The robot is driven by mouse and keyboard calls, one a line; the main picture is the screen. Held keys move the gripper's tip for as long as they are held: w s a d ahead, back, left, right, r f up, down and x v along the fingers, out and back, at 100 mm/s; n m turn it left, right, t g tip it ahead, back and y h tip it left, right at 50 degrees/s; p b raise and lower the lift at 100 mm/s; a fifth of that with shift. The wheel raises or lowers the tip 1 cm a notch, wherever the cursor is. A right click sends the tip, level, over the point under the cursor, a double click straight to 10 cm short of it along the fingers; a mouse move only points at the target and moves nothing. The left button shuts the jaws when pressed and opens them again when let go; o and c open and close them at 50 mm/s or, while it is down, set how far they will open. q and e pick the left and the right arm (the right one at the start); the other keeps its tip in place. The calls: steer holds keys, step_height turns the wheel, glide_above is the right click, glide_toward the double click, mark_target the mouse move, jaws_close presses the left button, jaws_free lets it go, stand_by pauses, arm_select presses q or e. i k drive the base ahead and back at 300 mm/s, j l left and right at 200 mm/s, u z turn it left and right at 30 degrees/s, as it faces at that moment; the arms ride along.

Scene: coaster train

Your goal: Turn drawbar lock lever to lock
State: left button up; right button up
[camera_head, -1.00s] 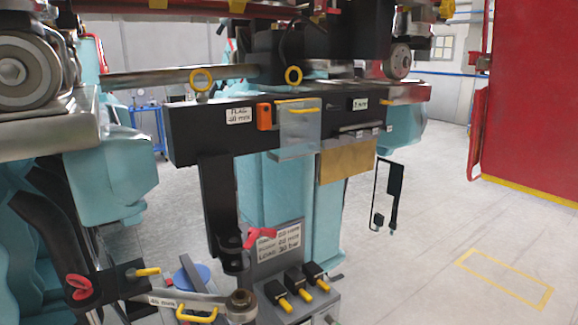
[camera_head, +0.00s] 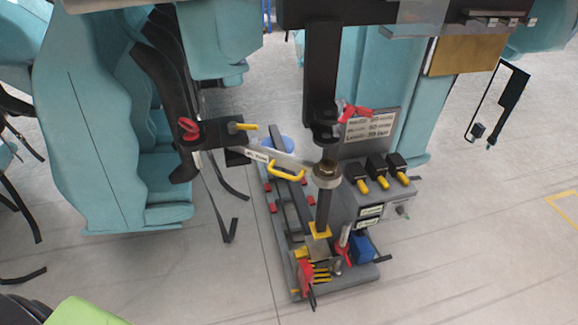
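A grey drawbar (camera_head: 273,157) with a millimetre label and a yellow loop handle (camera_head: 286,171) spans from a black bracket (camera_head: 215,133) on the left to a round joint (camera_head: 327,175) on the right. A yellow lever (camera_head: 243,126) sticks out to the right from the bracket, lying about level. A red knob or pin (camera_head: 188,128) sits at the bracket's left end. A red handle (camera_head: 354,112) sits by the black upright's lower clevis. I cannot tell which of these is the lock lever or its lock state. Neither of my grippers is in view.
A grey box with several black, yellow-tipped levers (camera_head: 378,172) stands right of the joint. A low base frame (camera_head: 345,281) with red and yellow parts is below. Blue seats (camera_head: 100,110) fill the left. The floor (camera_head: 460,240) at right is clear.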

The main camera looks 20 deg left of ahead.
mark_target(234, 128)
steer(key=k+j, duration=0.1)
steer(key=j, duration=0.3)
steer(key=k+j, duration=0.1)
steer(key=j, duration=0.35)
steer(key=k+j, duration=0.1)
steer(key=j, duration=0.3)
steer(key=k+j, duration=0.1)
steer(key=j, duration=0.35)
steer(key=z, duration=0.05)
